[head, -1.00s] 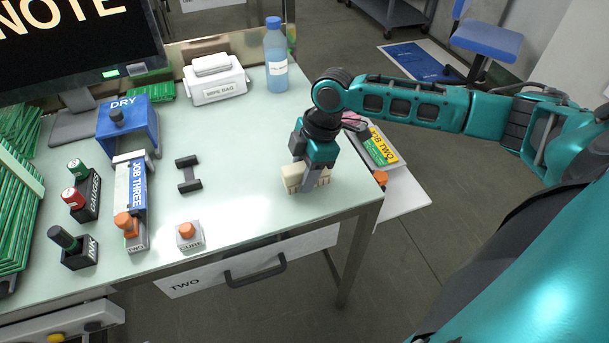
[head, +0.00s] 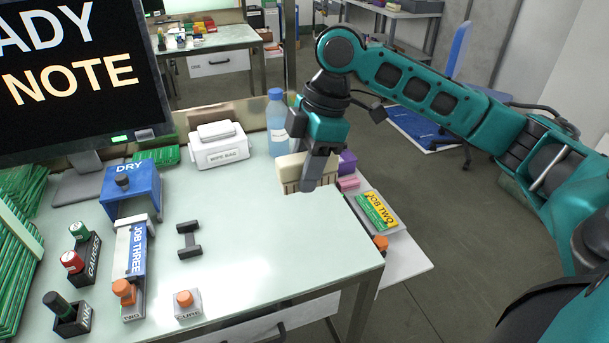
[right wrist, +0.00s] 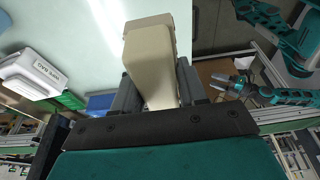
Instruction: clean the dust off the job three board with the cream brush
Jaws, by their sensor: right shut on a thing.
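My right gripper (head: 314,184) is shut on the cream brush (head: 291,171), bristles down, and holds it above the right part of the table. The brush also shows large between the fingers in the right wrist view (right wrist: 152,55). The long blue and white piece labelled JOB THREE (head: 138,250) lies at the left of the table, well away from the brush. Its far end meets the blue DRY box (head: 131,192). Dust is too fine to tell. A small teal arm end (right wrist: 235,86), apparently my left gripper, shows in the right wrist view; its jaws are unclear.
An orange-capped CURE pot (head: 187,305), a dark double-ended stand (head: 189,240), and GAUGES (head: 84,257) and INK (head: 68,315) holders stand near the piece. A wipe bag box (head: 219,147) and bottle (head: 277,122) stand behind. JOB TWO (head: 377,211) lies right. Mid-table is clear.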

